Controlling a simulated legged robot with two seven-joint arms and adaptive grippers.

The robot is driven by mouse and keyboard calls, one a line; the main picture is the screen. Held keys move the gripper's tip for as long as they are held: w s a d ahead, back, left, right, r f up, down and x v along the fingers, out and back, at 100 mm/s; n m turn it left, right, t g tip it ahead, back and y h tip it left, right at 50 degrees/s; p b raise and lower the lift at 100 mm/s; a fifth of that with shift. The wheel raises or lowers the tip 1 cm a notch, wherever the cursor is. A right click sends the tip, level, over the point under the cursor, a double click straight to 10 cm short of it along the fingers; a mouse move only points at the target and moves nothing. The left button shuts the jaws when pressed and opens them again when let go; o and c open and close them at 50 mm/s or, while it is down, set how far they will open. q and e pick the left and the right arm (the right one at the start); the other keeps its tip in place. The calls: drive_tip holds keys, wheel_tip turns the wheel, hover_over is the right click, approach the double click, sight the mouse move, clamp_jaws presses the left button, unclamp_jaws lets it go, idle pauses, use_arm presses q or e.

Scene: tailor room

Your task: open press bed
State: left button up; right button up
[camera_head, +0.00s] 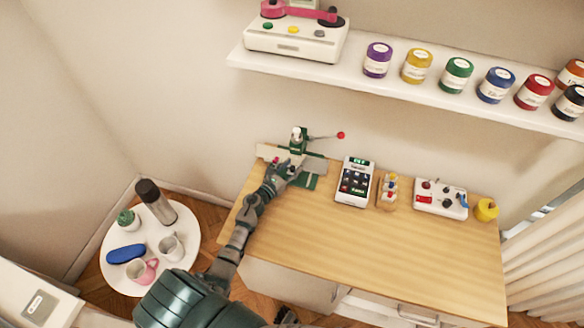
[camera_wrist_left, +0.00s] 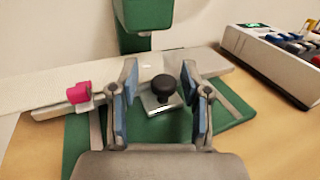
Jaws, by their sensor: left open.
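The green press (camera_head: 298,143) stands at the table's back left, with a lever ending in a red knob (camera_head: 341,135). In the left wrist view its green column (camera_wrist_left: 135,30) rises behind a pale flat bar and a green base (camera_wrist_left: 75,145). A black round knob (camera_wrist_left: 168,90) sits on a small metal plate above the base. My left gripper (camera_head: 291,168) is at the front of the press; in the wrist view its open blue-padded fingers (camera_wrist_left: 163,103) stand either side of the black knob, with gaps visible. A pink block (camera_wrist_left: 79,93) is on the bar, left of the fingers. My right gripper is not in view.
A keypad terminal (camera_head: 355,182) stands right of the press, then a small bottle rack (camera_head: 388,191) and a white control box (camera_head: 440,198). The table front (camera_head: 400,255) is clear. A shelf (camera_head: 400,88) with jars hangs above. A round side table (camera_head: 190,245) is at left.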

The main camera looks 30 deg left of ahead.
use_arm(q)
drive_tip(key=shift+a, duration=0.1)
drive_tip(key=shift+d, duration=0.4)
clamp_jaws()
drive_tip(key=shift+r, duration=0.1)
